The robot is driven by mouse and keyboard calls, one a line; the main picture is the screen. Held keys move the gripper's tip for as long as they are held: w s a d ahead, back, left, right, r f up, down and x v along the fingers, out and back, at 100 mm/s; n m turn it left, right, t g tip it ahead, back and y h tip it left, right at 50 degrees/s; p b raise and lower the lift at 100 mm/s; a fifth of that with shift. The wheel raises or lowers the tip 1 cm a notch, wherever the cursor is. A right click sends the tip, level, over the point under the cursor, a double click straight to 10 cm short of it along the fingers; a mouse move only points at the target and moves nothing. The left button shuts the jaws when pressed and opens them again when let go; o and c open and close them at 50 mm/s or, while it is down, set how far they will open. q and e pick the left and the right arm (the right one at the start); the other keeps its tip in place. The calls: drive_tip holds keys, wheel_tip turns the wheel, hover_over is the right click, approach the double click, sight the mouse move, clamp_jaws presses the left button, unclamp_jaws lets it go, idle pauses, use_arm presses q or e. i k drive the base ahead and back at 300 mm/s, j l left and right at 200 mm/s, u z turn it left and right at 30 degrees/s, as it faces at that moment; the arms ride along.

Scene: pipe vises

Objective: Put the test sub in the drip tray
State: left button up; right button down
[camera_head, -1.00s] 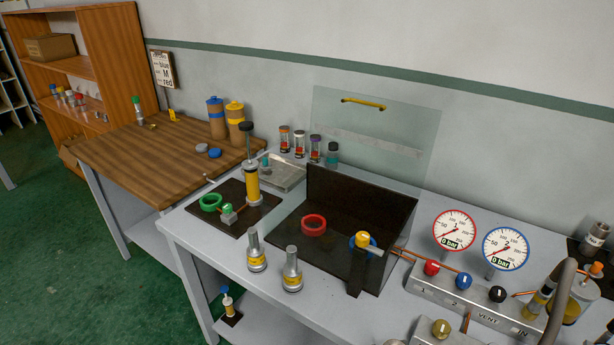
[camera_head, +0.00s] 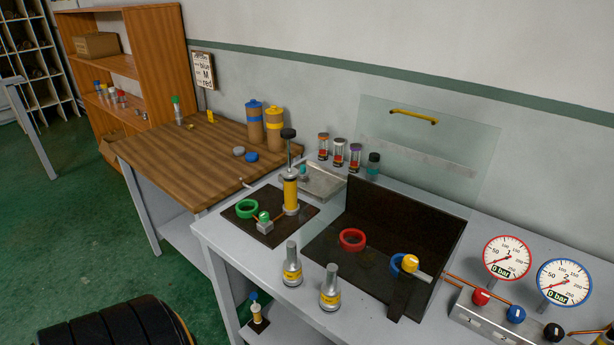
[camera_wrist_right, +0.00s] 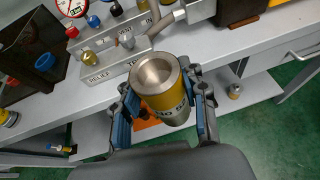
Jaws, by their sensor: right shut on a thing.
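My right gripper (camera_wrist_right: 166,112) is shut on the test sub (camera_wrist_right: 158,78), a silver and yellow cylinder with a round hollow top and dark lettering. The blue-padded fingers are on either side of it, and it is held above the floor in front of the bench edge. My right gripper and this sub are not in the head view. A shallow metal tray (camera_head: 328,193), which looks like the drip tray, lies at the back of the bench with a small teal-topped item in it. My left gripper is not in view.
Two silver-and-yellow fittings (camera_head: 291,266) stand at the bench front. A dark open box (camera_head: 420,225) holds a red ring (camera_head: 352,239). A yellow pump (camera_head: 290,192) stands on a dark mat before the metal tray. Several small bottles (camera_head: 340,153) stand behind it.

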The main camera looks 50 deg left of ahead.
sight(319, 183)
drive_tip(key=j, duration=2.7)
